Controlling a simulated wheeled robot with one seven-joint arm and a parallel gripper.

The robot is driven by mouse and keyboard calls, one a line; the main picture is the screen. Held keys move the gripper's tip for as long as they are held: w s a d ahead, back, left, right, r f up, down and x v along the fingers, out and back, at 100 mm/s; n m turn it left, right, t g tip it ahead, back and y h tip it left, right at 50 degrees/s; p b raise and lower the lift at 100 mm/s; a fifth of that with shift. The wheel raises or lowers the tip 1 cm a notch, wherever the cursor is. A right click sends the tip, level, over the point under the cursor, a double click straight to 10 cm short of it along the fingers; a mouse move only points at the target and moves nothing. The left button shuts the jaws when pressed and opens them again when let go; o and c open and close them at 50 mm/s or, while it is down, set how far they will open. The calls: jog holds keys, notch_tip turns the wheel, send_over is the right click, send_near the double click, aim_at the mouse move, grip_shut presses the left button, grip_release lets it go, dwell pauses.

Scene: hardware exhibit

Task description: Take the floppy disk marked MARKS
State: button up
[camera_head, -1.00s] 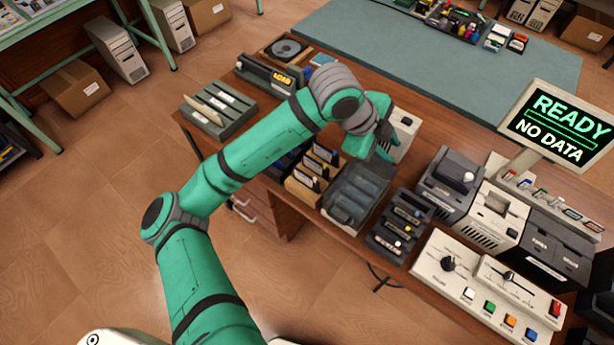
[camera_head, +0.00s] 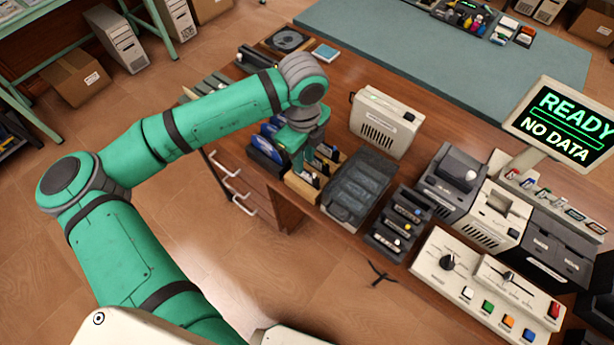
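A wooden holder (camera_head: 299,188) on the desk holds several dark floppy disks (camera_head: 327,153) with pale labels, standing upright. The labels are too small to read, so I cannot tell which one is marked MARKS. My gripper (camera_head: 303,160) points down over this holder, at its left part. Its fingers hide some of the disks. I cannot tell whether the fingers are apart or touch a disk. Blue disks (camera_head: 267,150) stand just left of the holder, partly behind my gripper.
A dark rack (camera_head: 400,222), a control panel (camera_head: 485,285) and a screen reading READY, NO DATA (camera_head: 563,118) are farther right. The teal mat (camera_head: 450,60) is largely clear.

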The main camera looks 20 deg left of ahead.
aim_at(306, 178)
jog(key=shift+w+a+f, duration=0.1)
jog(key=shift+f, duration=2.65)
grip_shut()
